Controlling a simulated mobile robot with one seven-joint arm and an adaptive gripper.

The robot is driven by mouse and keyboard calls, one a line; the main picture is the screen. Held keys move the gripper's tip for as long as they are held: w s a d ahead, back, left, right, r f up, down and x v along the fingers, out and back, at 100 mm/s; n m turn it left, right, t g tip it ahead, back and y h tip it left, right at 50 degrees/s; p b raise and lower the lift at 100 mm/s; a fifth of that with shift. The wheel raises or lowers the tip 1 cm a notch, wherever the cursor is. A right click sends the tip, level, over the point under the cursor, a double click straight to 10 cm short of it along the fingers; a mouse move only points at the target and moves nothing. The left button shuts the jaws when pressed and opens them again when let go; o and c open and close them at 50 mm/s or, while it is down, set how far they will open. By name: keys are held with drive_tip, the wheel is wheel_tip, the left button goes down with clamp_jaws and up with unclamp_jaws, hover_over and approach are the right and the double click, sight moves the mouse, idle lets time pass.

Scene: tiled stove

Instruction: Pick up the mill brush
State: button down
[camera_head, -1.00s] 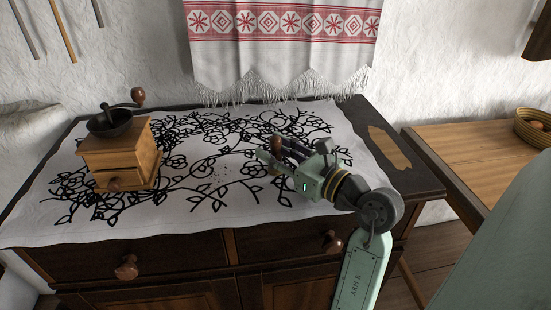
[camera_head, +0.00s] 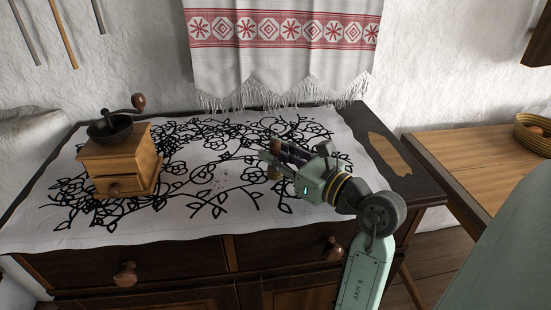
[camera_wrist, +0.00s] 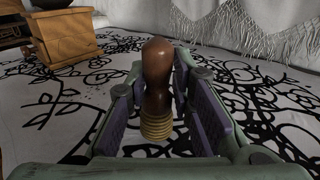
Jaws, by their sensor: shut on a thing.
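The mill brush has a smooth dark-brown wooden handle (camera_wrist: 158,75) and a ribbed tan band (camera_wrist: 156,124) below it. In the wrist view it stands upright in the picture between the two finger pads. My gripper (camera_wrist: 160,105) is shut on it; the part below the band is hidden. In the head view my gripper (camera_head: 272,164) is over the right half of the white cloth, reaching in from the right. The brush is mostly hidden by the fingers there, and I cannot tell how far it is above the cloth.
A wooden coffee mill (camera_head: 118,158) with a crank stands on the left of the patterned cloth (camera_head: 225,215). Small dark specks lie mid-cloth. A fringed towel (camera_head: 285,65) hangs behind. A basket (camera_head: 533,133) sits on the side table at right. The cloth between mill and gripper is mostly clear.

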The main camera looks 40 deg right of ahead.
drive_tip(key=shift+r, duration=0.4)
wheel_tip(320, 180, up, 2)
drive_tip(key=shift+r+b, duration=0.1)
drive_tip(key=shift+b, duration=0.35)
drive_tip(key=s+r+b, duration=0.1)
drive_tip(key=s+b, duration=0.3)
drive_tip(key=s, duration=1.2)
drive_tip(key=shift+a+r, duration=0.15)
drive_tip(key=shift+r, duration=0.05)
